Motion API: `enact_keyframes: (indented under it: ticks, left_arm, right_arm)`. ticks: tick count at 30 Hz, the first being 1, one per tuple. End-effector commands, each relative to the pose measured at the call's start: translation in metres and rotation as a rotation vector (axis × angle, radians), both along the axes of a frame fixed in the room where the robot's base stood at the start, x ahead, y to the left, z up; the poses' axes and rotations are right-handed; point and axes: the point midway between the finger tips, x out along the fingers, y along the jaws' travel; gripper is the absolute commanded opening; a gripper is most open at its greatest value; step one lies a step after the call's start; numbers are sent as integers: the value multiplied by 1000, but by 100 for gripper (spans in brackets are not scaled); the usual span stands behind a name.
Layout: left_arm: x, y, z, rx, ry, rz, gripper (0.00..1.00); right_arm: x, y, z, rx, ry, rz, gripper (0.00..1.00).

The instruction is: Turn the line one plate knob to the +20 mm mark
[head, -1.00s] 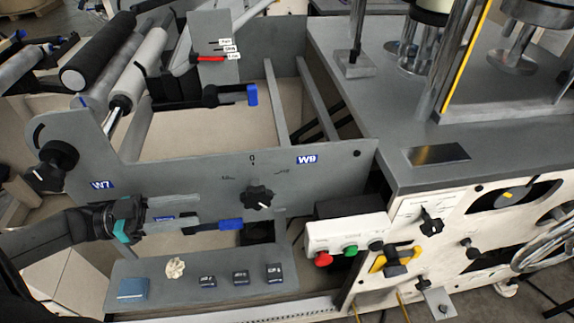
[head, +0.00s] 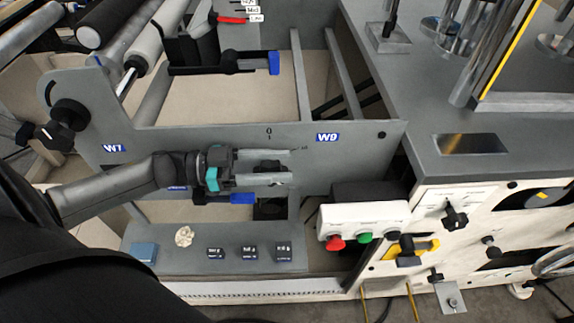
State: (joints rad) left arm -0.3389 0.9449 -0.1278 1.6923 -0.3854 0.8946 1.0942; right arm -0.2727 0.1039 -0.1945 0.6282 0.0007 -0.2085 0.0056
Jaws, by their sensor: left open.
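A black plate knob (head: 269,166) sits on the grey side plate (head: 350,160), below a 0 mark. My left gripper (head: 290,168) comes in from the left with its two grey fingers above and below this knob. The fingers are open and partly hide the knob and the scale around it, so its pointer and the +20 mm mark cannot be read. I cannot tell whether the fingers touch the knob. My right gripper is not in view.
Another black knob (head: 62,124) is at the plate's left end. A blue-tipped bar (head: 243,198) lies just below my left gripper. A shelf (head: 190,265) below holds small blocks. A white button box (head: 362,225) with red and green buttons stands to the right.

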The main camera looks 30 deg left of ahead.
Motion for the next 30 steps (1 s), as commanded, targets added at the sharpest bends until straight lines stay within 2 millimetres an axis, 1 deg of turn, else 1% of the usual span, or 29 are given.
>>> enact_keyframes:
  ticks: [3,6,16,17,30]
  left_arm:
    - [7,-11,0,-2,-1,-1,52]
    - [10,-16,0,-1,0,1,52]
    - [12,-19,0,-1,1,0,52]
    - [12,-19,0,-1,1,0,50]
    - [11,-19,0,0,1,0,1]
  right_arm:
    - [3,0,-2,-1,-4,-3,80]
    - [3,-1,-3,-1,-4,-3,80]
    - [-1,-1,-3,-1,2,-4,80]
    - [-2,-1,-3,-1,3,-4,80]
    - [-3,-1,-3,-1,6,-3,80]
